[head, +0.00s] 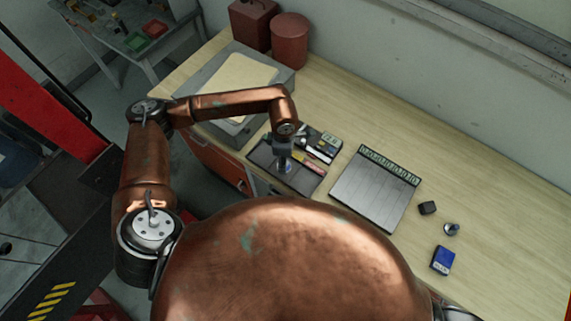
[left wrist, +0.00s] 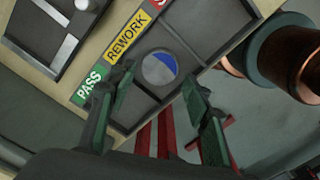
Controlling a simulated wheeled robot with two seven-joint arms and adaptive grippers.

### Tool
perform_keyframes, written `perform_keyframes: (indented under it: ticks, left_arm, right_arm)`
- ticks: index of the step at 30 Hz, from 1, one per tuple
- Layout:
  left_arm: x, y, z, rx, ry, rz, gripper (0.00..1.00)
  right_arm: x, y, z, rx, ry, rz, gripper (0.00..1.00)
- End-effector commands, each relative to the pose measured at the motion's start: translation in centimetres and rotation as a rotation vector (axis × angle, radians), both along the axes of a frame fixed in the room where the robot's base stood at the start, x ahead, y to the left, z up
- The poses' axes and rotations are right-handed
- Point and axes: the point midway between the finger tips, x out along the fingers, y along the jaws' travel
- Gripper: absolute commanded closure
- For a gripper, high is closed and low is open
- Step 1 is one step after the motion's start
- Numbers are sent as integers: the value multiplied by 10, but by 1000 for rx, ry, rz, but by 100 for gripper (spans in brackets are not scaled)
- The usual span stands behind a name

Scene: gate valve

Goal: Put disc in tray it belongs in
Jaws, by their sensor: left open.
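A round disc (left wrist: 159,68), part grey and part blue, lies in the dark sorting tray (left wrist: 190,20) in the left wrist view. It lies beside the yellow REWORK label (left wrist: 127,36), between that and the tray's far side. The green PASS label (left wrist: 89,86) is to one side, and a red label, cut off by the frame, is on the other. My left gripper (left wrist: 158,88) is open and empty, its fingers spread on either side below the disc. In the head view, my left gripper (head: 284,161) points down over the tray (head: 262,154), partly hiding the disc. My right gripper is not visible.
A grey plate with a green strip (head: 375,188) lies right of the tray. A small dark block (head: 428,208), a small round part (head: 451,229) and a blue box (head: 443,260) lie further right. A grey stand (head: 278,78) and a red-brown canister (head: 290,40) are behind.

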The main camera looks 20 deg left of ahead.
Motion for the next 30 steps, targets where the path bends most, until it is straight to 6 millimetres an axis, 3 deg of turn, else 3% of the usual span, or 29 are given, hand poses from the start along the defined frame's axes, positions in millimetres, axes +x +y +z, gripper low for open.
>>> perform_keyframes:
  ticks: [6, 12, 18, 30]
  left_arm:
    - [1, 0, 46, 0, -4, -2, 55]
    - [1, 0, 76, 0, -2, -1, 55]
    - [0, 0, 86, -1, 0, 0, 55]
    - [0, 0, 87, 0, 0, 0, 55]
  right_arm:
    - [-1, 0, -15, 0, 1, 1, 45]
    - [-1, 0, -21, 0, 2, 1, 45]
    - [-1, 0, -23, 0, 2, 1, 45]
    - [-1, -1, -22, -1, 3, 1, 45]
